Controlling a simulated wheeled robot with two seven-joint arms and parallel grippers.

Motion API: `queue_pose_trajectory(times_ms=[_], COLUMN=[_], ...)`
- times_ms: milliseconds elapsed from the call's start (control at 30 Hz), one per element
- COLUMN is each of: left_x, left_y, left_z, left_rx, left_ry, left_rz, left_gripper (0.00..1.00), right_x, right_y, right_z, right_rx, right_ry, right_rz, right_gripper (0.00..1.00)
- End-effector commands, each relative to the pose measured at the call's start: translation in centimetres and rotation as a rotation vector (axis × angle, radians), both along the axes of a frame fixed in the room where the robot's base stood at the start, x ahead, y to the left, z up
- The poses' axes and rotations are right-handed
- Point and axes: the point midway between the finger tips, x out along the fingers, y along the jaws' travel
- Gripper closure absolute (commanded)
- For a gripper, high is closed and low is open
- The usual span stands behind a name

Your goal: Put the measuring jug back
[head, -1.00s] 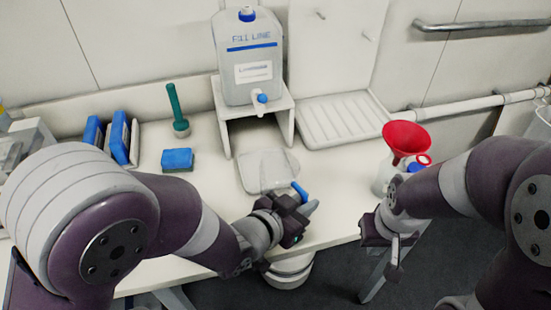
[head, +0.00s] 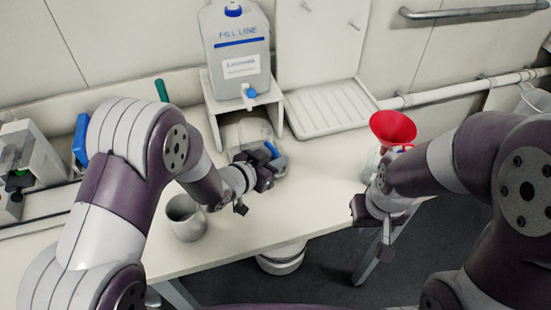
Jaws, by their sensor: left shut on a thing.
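The measuring jug (head: 246,128) is clear with a blue handle. It is in front of and partly beneath the raised stand of the white container, under the tap. My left gripper (head: 270,161) is shut on the jug at its blue handle; the gripper hides part of the handle and the jug's near side. I cannot tell whether the jug's base touches the bench. My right gripper (head: 382,228) hangs near the bench's front edge at the right, away from the jug. Its fingers are too unclear to tell open from shut.
The container (head: 238,50) with a blue tap stands on a white stand (head: 212,98). A ribbed draining tray (head: 322,108) lies to its right. A red funnel (head: 393,128) is beside my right arm. A grey cup (head: 186,218) stands front left. The bench's front middle is clear.

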Motion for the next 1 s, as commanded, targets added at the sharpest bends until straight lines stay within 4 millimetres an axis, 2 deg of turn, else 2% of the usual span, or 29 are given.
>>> queue_pose_trajectory(times_ms=[100, 133, 200, 567, 667, 1000], left_x=[0.0, 0.0, 0.0, -0.2, -1.1, -6.5], left_y=[0.0, 0.0, 0.0, 0.2, 1.1, 5.7], left_z=[-0.5, -0.3, -0.3, 0.2, 0.8, 3.8], left_rx=[0.0, 0.0, 0.0, 0.0, 0.0, -0.001], left_ry=[0.0, 0.0, 0.0, 0.0, 0.0, -0.002], left_rz=[0.0, 0.0, 0.0, 0.001, 0.003, 0.005], left_gripper=[1.0, 0.73, 0.57, 0.57, 0.57, 0.57], right_x=[0.0, 0.0, 0.0, 0.0, 0.0, 0.0], right_y=[0.0, 0.0, 0.0, 0.0, 0.0, 0.0], right_z=[-0.4, -0.3, -0.2, 0.1, 0.0, 0.2], right_rx=[0.0, 0.0, 0.0, 0.0, 0.0, 0.0], right_ry=[0.0, 0.0, 0.0, 0.0, 0.0, 0.0], right_rz=[0.0, 0.0, 0.0, 0.0, 0.0, 0.0], right_gripper=[1.0, 1.0, 1.0, 1.0, 1.0, 1.0])
